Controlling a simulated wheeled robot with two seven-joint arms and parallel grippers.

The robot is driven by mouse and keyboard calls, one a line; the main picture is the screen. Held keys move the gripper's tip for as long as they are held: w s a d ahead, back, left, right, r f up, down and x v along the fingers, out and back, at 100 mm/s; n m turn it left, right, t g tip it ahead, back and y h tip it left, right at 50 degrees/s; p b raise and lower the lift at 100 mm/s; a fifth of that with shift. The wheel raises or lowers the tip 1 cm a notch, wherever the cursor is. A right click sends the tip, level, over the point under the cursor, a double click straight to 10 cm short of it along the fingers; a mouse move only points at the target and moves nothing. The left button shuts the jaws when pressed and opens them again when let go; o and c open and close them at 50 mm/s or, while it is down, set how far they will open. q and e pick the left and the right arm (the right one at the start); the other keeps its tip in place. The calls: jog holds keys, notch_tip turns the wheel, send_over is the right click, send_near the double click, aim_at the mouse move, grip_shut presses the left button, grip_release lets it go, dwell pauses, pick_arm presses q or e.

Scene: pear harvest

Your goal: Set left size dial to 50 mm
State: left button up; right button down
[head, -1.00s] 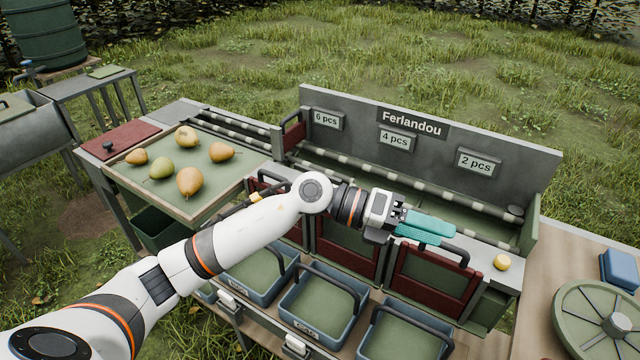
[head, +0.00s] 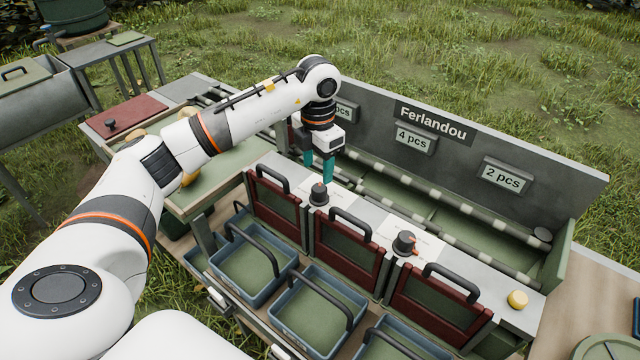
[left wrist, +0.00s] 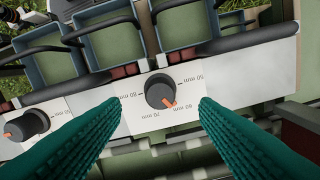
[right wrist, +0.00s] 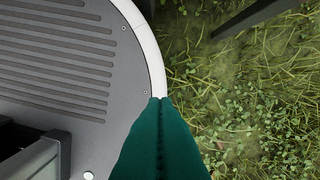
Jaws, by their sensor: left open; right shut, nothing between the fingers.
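The left size dial (head: 319,195) is a dark round knob with an orange pointer on the grey top of the sorter. In the left wrist view the dial (left wrist: 160,90) sits between my fingers, and its pointer aims between the 60 mm and 70 mm marks. The 50 mm mark (left wrist: 196,80) shows to its right there. My left gripper (head: 318,172) is open and points down just above the dial, one finger on each side in the wrist view; I cannot tell if they touch. My right gripper (right wrist: 160,100) is shut and empty, away from the sorter.
A second dial (head: 404,243) stands to the right, with a yellow button (head: 517,299) further along. Black handles (head: 351,225) rise in front of the dials. The grey back panel (head: 560,190) stands behind. Blue crates (head: 285,318) sit below.

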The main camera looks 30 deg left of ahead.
aim_at(319, 187)
pick_arm(q)
jog(key=f, duration=0.4)
jog(key=shift+w+p, duration=0.2)
jog(key=shift+p, duration=0.1)
notch_tip(319, 187, down, 2)
jog(key=shift+f, duration=0.85)
jog(key=shift+c, duration=0.6)
jog(key=c, duration=0.9)
jog(key=shift+o, duration=0.3)
pick_arm(e)
jog(key=shift+w+r, duration=0.6)
jog(key=shift+r, duration=0.15)
